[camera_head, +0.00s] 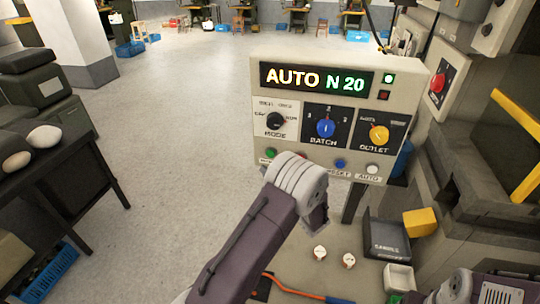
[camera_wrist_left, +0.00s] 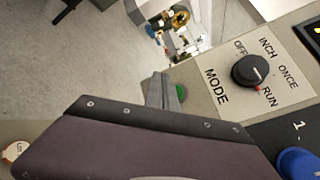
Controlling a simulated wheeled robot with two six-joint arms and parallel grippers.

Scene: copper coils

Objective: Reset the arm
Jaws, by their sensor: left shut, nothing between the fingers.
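The grey control panel (camera_head: 335,110) stands upright in the head view, its display (camera_head: 316,79) reading "AUTO N 20". It has a black MODE knob (camera_head: 275,121), a blue BATCH knob (camera_head: 326,127) and a yellow OUTLET knob (camera_head: 378,135). The MODE knob (camera_wrist_left: 257,71) points to RUN in the left wrist view. My left arm reaches up to the panel's lower edge and covers part of the button row. My left gripper (camera_wrist_left: 164,92) is shut and empty beside the green button (camera_wrist_left: 180,92); I cannot tell whether they touch. My right gripper is out of view.
A green lamp (camera_head: 388,78) is lit on the panel. A machine with a red button (camera_head: 437,83) and a yellow bar (camera_head: 525,140) stands at the right. A dark bin (camera_head: 386,237) sits below. A dark bench (camera_head: 60,180) is at left, with open floor between.

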